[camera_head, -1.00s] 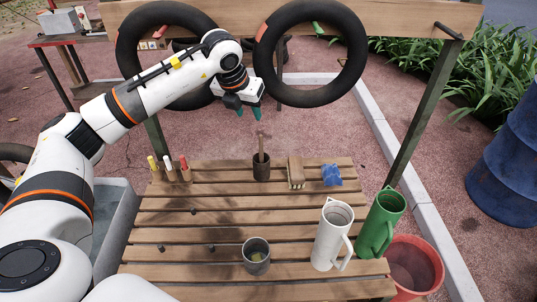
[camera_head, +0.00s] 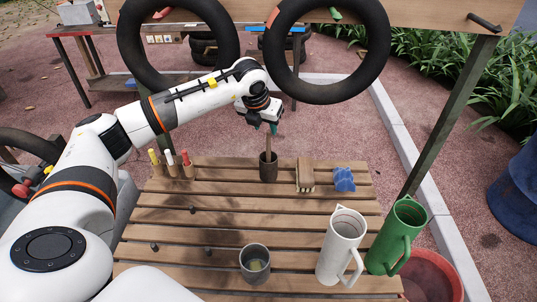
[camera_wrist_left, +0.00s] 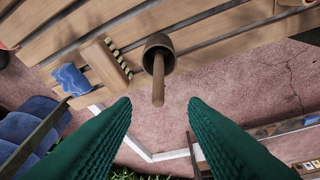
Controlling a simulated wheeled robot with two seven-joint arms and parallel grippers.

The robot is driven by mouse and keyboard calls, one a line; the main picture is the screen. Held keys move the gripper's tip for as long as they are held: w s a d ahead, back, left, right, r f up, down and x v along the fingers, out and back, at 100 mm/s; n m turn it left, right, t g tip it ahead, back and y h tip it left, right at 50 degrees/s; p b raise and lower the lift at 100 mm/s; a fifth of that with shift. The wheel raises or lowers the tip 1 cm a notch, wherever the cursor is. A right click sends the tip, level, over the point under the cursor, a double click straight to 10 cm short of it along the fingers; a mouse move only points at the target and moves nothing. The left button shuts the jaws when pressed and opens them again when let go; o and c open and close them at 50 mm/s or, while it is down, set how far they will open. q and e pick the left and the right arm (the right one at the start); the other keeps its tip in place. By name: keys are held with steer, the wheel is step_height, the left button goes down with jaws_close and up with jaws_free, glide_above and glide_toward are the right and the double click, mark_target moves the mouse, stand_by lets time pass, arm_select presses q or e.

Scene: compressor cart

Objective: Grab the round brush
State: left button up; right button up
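The round brush stands upright in a small dark cup (camera_head: 268,172) at the back of the slatted table. Only its wooden handle (camera_head: 268,143) shows; its head is hidden in the cup. My left gripper (camera_head: 264,128) is right at the handle's top in the head view. In the left wrist view, the green fingers of my left gripper (camera_wrist_left: 158,104) are open and wide apart. The handle (camera_wrist_left: 158,82) points toward the gap between them, with the cup (camera_wrist_left: 158,46) beyond. Nothing is held. My right gripper is not in view.
A wooden block brush (camera_head: 305,174) and a blue cloth (camera_head: 344,179) lie right of the cup; several markers (camera_head: 170,160) stand left. A grey cup (camera_head: 255,262), white pitcher (camera_head: 340,245) and green pitcher (camera_head: 397,235) stand in front. Black tyres (camera_head: 327,97) hang behind.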

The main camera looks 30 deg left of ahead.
mark_target(268, 133)
arm_select(q)
steer(key=shift+w+f, duration=0.35)
steer(key=shift+f, duration=0.3)
steer(key=p+x, duration=0.1)
steer(key=x, duration=0.2)
steer(key=shift+f+p, duration=0.2)
steer(key=shift+p, duration=0.2)
steer(key=shift+w+f, duration=0.2)
steer(key=shift+f, duration=0.3)
steer(key=shift+r, duration=0.1)
jaws_close()
